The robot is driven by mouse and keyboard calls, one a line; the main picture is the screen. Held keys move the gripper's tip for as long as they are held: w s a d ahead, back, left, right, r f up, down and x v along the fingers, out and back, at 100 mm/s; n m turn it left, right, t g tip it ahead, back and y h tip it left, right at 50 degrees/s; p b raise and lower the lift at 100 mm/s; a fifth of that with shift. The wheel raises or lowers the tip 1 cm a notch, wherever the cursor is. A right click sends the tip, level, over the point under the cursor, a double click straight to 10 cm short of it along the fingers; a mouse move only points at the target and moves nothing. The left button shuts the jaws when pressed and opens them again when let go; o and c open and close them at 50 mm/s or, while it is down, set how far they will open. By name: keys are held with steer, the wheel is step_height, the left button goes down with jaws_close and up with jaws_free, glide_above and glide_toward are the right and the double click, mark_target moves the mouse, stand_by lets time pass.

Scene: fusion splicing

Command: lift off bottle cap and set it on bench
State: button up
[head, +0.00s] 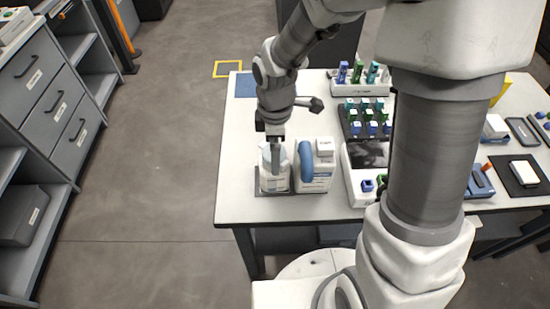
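My gripper (273,148) points down over the left front part of the white bench (235,195). Its fingers are at the top of a white bottle (273,183), which stands upright on a dark tray (257,189). The bottle's cap is not clear to see behind the fingers. I cannot tell whether the fingers are open or closed around it, or whether they touch it.
A white device with a dark screen (369,155) is to the right. A blue mat (245,85) lies at the back left, and the bench's left strip is bare.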

steer(key=shift+f, duration=0.85)
steer(key=c, duration=1.2)
step_height(320, 180, up, 10)
steer(key=shift+r+p, duration=0.1)
steer(key=shift+p, duration=0.8)
steer(key=o, duration=0.7)
steer(key=c, duration=0.7)
steer(key=shift+w, duration=0.15)
